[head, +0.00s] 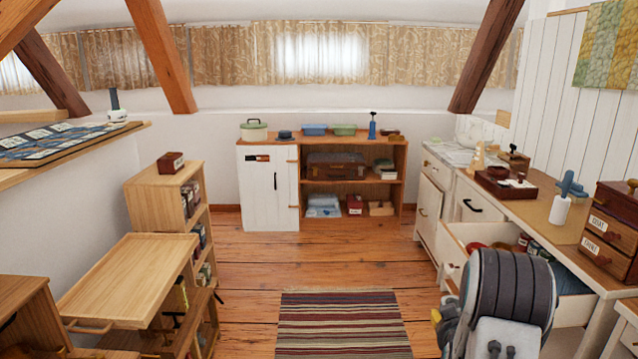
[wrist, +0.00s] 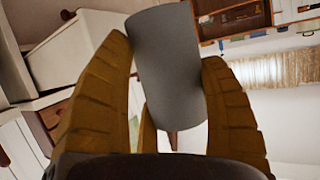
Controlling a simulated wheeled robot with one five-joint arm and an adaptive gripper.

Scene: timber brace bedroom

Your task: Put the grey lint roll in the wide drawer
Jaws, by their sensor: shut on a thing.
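In the wrist view my gripper (wrist: 170,105) has its yellow-brown fingers on both sides of the grey lint roll (wrist: 167,60). In the head view my gripper (head: 438,318) is mostly hidden behind my dark arm at lower right, and the roll is not visible there. The wide drawer (head: 453,248) appears to be the pulled-out white drawer under the right-hand desk. It holds a red item and several small items; my arm hides part of it.
A white roller with a blue handle (head: 560,208) stands on the desk (head: 530,208), between a wooden tray (head: 505,188) and a small dark drawer box (head: 610,215). A striped rug (head: 340,322) lies on open floor. A wooden shelf unit (head: 163,190) stands left.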

